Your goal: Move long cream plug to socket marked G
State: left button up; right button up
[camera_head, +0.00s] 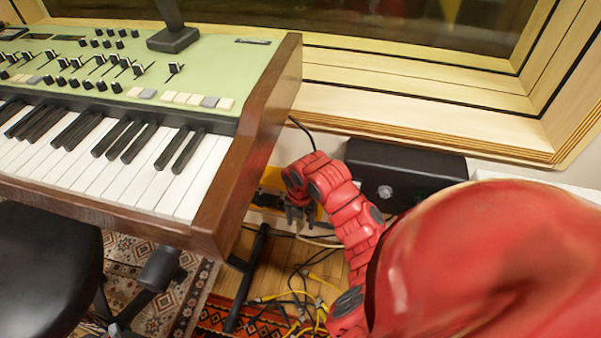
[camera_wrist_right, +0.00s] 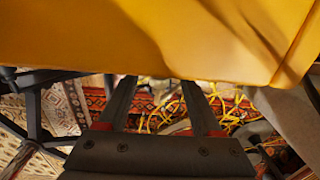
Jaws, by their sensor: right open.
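My right arm reaches down between the keyboard and the black box, and its dark gripper (camera_head: 299,214) is in front of a yellow box (camera_head: 271,180). In the right wrist view the two fingers of this gripper (camera_wrist_right: 160,88) are apart with nothing between them. Their tips are close to a large yellow surface (camera_wrist_right: 150,35) that fills the top of that view; I cannot tell whether they touch it. I cannot make out the long cream plug or a socket marked G in either view. My left gripper is not in view.
A green keyboard with wooden sides (camera_head: 262,130) stands at the left, on a dark stand (camera_head: 246,280). A black box (camera_head: 400,170) is by the wall under the window. Yellow and black cables (camera_head: 300,298) lie tangled on the floor and rug. A black stool (camera_head: 45,265) is at lower left.

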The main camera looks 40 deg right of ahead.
grip_shut()
dwell(0.6)
dwell(0.3)
